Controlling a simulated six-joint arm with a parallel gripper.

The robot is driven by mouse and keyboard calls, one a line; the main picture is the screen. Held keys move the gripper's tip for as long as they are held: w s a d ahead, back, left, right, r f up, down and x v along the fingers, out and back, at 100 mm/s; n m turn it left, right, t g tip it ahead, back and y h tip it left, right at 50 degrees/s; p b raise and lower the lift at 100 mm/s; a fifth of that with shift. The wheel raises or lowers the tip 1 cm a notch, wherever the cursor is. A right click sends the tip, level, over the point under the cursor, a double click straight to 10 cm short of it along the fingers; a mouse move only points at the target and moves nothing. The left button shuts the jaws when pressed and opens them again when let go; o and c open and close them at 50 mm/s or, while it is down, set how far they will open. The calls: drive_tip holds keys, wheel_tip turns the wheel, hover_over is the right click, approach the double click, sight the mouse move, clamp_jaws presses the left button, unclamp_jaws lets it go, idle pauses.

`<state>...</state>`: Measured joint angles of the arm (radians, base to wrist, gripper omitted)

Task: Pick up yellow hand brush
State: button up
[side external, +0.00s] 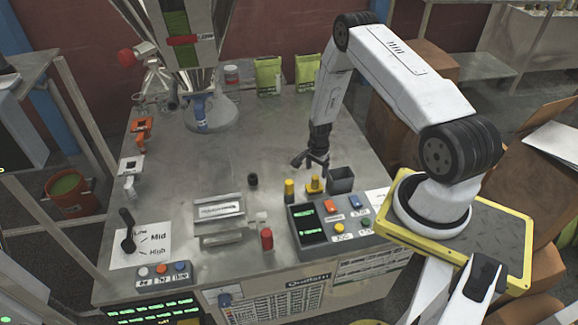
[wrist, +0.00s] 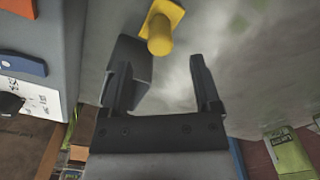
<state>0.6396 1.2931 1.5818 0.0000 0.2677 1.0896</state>
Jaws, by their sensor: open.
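The yellow hand brush (side external: 315,185) stands on the grey metal table with its handle up, left of a dark grey open box (side external: 341,180). In the wrist view the brush (wrist: 160,34) shows at the top, its round handle pointing toward me and its flat yellow base behind. My gripper (side external: 310,163) is above the table near the brush, jaws apart. In the wrist view my gripper (wrist: 161,82) has nothing between its fingers, and the brush lies beyond the fingertips. The dark box (wrist: 133,62) is partly hidden behind the left finger.
A yellow cylinder (side external: 289,190) stands left of the brush. A control box with buttons (side external: 330,222) is in front. A black cap (side external: 253,180), a red cylinder (side external: 267,240) and a metal block (side external: 218,211) lie further left. Green pouches (side external: 268,76) stand at the back. The table behind the brush is clear.

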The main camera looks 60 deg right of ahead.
sight(315, 177)
drive_tip(key=shift+f, duration=0.75)
drive_tip(key=shift+f, duration=0.1)
drive_tip(key=shift+a+f, duration=0.1)
drive_tip(key=shift+f, duration=2.4)
clamp_jaws()
